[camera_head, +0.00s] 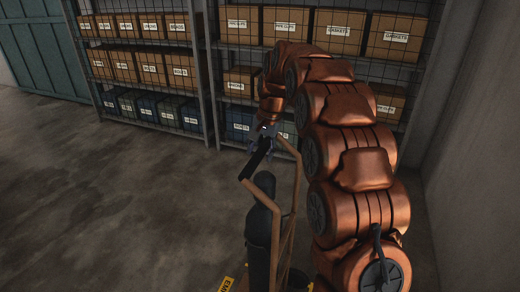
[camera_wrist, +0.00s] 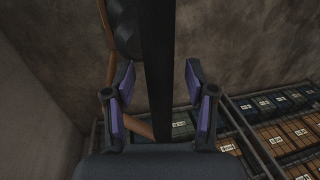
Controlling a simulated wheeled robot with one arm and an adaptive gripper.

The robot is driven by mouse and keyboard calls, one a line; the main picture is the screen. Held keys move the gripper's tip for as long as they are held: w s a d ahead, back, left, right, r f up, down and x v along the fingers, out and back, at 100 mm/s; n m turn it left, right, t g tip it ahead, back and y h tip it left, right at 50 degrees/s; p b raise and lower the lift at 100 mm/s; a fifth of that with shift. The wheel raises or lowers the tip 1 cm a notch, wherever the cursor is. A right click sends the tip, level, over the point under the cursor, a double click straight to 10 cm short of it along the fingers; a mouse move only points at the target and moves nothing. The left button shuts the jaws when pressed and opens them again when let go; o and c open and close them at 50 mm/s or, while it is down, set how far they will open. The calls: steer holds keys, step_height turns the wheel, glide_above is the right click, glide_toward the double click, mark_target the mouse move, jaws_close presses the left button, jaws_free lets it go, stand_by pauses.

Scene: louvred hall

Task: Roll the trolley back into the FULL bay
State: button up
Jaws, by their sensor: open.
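The trolley (camera_head: 296,190) stands at the bottom middle of the head view, with an orange-brown tubular frame and a black handle bar (camera_head: 256,160). A dark cylinder (camera_head: 262,225) stands within the frame. My gripper (camera_head: 264,134) is at the handle bar, at the end of my copper arm. In the wrist view the black bar (camera_wrist: 159,35) runs between the purple-padded fingers of my gripper (camera_wrist: 159,75), with gaps on both sides. The fingers are open. My arm hides part of the trolley's right side. No FULL bay marking shows.
A yellow label (camera_head: 226,285) starting "EM" shows at the bottom edge. Shelving (camera_head: 210,80) with labelled boxes and bins lines the back. A blue-green louvred door (camera_head: 45,55) is at the far left. Grey wall (camera_head: 480,150) closes the right. The left floor (camera_head: 100,200) is clear.

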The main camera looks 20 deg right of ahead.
jaws_close()
stand_by(0.5)
